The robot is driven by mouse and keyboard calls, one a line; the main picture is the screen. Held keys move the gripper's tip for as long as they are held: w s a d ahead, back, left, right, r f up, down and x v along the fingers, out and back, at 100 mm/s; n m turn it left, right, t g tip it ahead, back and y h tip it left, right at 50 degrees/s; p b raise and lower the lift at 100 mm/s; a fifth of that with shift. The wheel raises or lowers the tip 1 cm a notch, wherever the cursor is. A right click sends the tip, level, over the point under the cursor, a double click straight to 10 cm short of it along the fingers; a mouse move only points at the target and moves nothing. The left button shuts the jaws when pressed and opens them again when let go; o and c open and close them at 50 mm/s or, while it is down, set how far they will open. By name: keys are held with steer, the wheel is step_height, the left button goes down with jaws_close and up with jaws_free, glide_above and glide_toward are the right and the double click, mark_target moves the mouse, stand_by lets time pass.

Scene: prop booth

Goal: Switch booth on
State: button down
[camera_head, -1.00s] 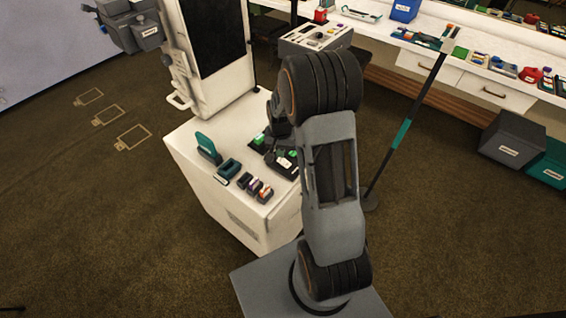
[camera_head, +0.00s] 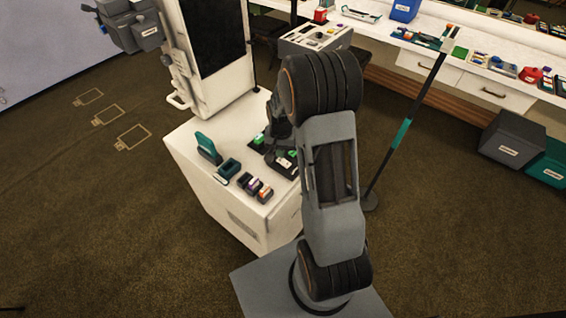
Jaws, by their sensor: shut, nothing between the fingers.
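The booth (camera_head: 238,209) is a white cabinet with a flat top and an upright white panel holding a dark screen (camera_head: 220,37). A black control plate (camera_head: 256,145) with green and pale parts lies on the cabinet top near its right edge. My gripper (camera_head: 271,150) is shut and empty, pointing down over this plate. My gripper and arm hide part of the plate; I cannot tell whether the fingertips touch it.
A teal upright piece (camera_head: 208,148), a dark teal holder (camera_head: 228,169) and several small dark blocks (camera_head: 256,186) stand on the cabinet top. A pole (camera_head: 406,120) stands right of my arm. A cluttered white counter (camera_head: 455,70) runs behind. Floor at left is clear.

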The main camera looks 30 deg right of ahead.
steer(key=shift+f+b, duration=1.1)
steer(key=shift+f, duration=0.25)
stand_by(0.6)
steer(key=shift+r, duration=0.1)
steer(key=shift+r+p, duration=2.6)
steer(key=shift+r, duration=0.9)
